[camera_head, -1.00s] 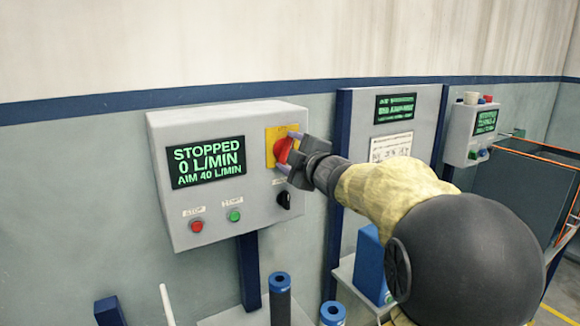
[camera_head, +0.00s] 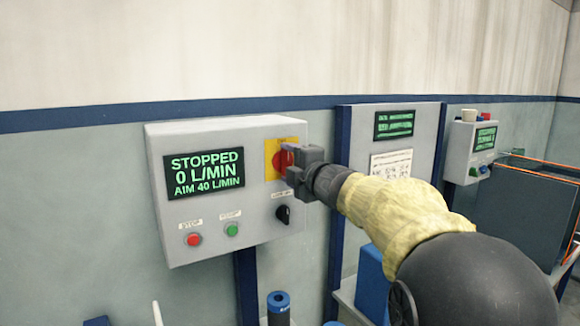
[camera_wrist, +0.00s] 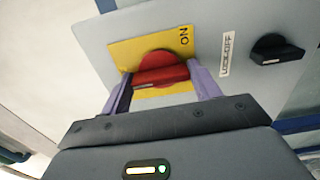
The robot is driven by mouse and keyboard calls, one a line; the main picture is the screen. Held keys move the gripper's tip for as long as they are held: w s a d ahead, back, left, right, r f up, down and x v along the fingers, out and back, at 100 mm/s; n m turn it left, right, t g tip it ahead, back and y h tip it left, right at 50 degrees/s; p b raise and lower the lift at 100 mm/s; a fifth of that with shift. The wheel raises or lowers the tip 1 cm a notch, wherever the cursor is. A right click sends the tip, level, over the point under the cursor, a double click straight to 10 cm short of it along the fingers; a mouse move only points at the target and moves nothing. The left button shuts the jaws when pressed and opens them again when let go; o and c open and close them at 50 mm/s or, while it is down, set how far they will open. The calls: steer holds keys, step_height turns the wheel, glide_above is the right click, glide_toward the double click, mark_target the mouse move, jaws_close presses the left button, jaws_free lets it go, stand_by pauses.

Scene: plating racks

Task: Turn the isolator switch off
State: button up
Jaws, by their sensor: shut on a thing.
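The isolator switch has a red rotary handle (camera_head: 284,160) on a yellow plate (camera_head: 270,158) at the upper right of the grey control box (camera_head: 215,225). In the wrist view, the handle (camera_wrist: 159,76) lies between the two purple fingers of my gripper (camera_wrist: 160,87), which is shut on it. An "ON" mark shows at the plate's upper right there; any other mark is hidden or unreadable. In the head view, my gripper (camera_head: 290,166) covers the right part of the switch. The box's screen (camera_head: 204,172) reads "STOPPED 0 L/MIN AIM 40 L/MIN".
A black knob (camera_head: 283,215) labelled "LOCK-OFF" in the wrist view sits below the switch. Red (camera_head: 194,239) and green (camera_head: 232,229) buttons are lower left. A second panel (camera_head: 406,140) stands to the right. Blue-topped cylinders (camera_head: 278,302) stand below.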

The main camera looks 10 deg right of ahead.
steer(key=shift+f, duration=0.3)
steer(key=o, duration=0.7)
steer(key=shift+o, duration=1.4)
steer(key=shift+s+r, duration=0.1)
steer(key=shift+r, duration=0.1)
steer(key=shift+s, duration=0.1)
steer(key=b+v, duration=0.1)
steer(key=v, duration=1.6)
steer(key=shift+b, duration=0.4)
